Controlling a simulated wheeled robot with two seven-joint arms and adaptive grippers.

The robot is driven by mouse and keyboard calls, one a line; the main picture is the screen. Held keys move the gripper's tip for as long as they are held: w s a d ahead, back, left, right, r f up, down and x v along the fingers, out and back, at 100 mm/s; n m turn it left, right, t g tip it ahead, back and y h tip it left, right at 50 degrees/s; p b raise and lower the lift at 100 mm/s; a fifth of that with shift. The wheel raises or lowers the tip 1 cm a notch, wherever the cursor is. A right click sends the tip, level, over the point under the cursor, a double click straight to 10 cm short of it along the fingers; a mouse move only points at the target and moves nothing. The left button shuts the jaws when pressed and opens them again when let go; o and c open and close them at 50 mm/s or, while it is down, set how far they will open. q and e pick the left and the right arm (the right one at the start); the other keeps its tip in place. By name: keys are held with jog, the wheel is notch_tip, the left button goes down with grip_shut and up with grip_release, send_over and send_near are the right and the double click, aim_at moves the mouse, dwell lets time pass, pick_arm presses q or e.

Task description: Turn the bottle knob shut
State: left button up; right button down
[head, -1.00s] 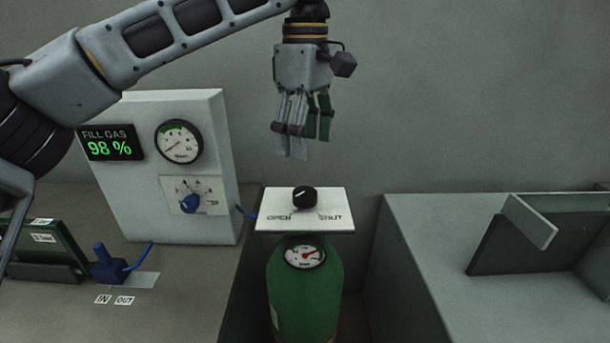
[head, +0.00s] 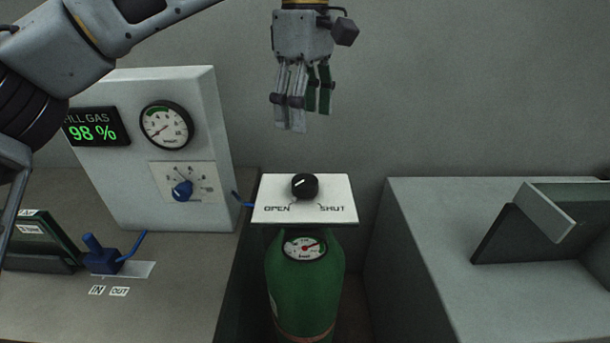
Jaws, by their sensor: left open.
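The black bottle knob (head: 305,186) sits on a white plate (head: 335,190) marked OPEN on the left and SHUT on the right. Its white pointer mark is small; its exact setting is hard to read. The green gas bottle (head: 303,290) stands below the plate, with a round red-needled gauge (head: 304,247) on its front. My left gripper (head: 302,112) hangs above and slightly behind the knob, fingers pointing down, open and empty, clear of the knob. My right gripper is not in view.
A grey panel at the left holds a FILL GAS display (head: 96,128) reading 98 %, a dial gauge (head: 167,125) and a blue knob (head: 182,190). A blue valve (head: 103,257) sits on the left bench. A grey bench (head: 440,220) with a raised frame (head: 548,212) stands right.

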aim_at(305, 180)
pick_arm(q)
jog(key=shift+f+b, duration=0.65)
jog(key=shift+f, duration=6.15)
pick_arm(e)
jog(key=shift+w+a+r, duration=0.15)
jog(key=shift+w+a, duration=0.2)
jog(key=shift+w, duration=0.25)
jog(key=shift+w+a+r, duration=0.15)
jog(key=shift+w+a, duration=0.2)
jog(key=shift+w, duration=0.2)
pick_arm(q)
jog(key=shift+c, duration=0.3)
jog(key=c, duration=0.9)
